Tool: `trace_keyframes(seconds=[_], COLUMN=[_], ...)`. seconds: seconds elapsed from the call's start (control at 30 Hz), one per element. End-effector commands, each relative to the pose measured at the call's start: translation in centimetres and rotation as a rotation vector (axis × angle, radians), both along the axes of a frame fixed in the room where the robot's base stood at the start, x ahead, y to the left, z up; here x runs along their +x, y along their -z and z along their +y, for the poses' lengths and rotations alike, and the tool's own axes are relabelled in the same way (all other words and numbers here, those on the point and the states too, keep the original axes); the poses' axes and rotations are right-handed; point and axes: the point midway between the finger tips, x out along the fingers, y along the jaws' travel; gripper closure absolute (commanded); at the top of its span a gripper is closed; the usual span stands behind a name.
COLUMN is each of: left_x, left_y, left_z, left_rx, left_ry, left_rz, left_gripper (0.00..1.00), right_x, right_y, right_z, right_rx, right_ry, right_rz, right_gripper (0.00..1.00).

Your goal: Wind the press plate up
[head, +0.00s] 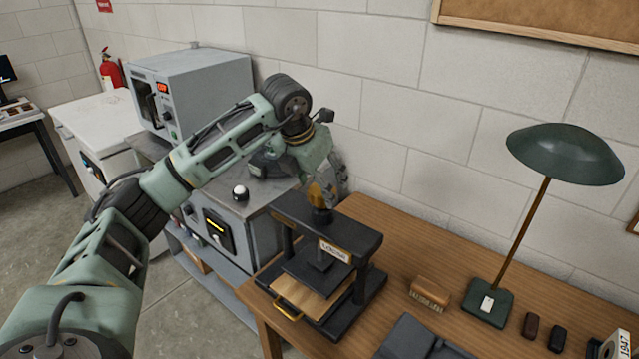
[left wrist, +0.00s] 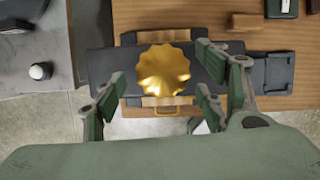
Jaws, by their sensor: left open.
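The press (head: 345,278) is a black frame on the wooden table, with a labelled crossbar over a dark plate and a wooden board. A gold, scalloped knob (head: 316,196) tops its screw, partly hidden by my left gripper (head: 326,180) in the head view. The left wrist view shows the knob (left wrist: 163,70) from above, between the spread fingers of my left gripper (left wrist: 155,92). The gripper is open; I cannot tell whether a finger touches the knob. The press plate (head: 318,268) sits below the crossbar, with a gap above it. My right gripper is out of view.
A green desk lamp (head: 488,303), a brush (head: 430,292) and a dark grey item (head: 415,338) are on the table right of the press. A grey cabinet (head: 255,240) with a white-topped knob (head: 240,192) stands left. The wall is close behind.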

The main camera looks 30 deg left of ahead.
Motion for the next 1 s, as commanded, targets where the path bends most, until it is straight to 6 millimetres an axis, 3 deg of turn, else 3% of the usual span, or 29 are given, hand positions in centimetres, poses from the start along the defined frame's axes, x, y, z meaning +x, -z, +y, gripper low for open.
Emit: trace_keyframes(seconds=[0.2, 0.43, 0.93, 1.0], left_x=[0.6, 0.6, 0.6, 0.6], left_y=[1.5, 1.6, 1.5, 1.5], left_z=[-0.1, -0.1, 0.0, 0.0], left_rx=[-0.001, -0.001, 0.000, 0.000], left_ry=[0.001, 0.001, 0.000, 0.000], left_rz=[0.000, -0.001, -0.002, -0.002], left_gripper=[0.35, 0.35, 0.78, 0.78], right_x=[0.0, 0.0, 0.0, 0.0], right_y=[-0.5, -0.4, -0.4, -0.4], right_z=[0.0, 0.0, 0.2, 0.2], right_rx=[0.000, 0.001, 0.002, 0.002], right_ry=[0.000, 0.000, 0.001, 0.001], right_rz=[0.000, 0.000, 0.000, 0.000], right_gripper=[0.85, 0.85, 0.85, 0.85])
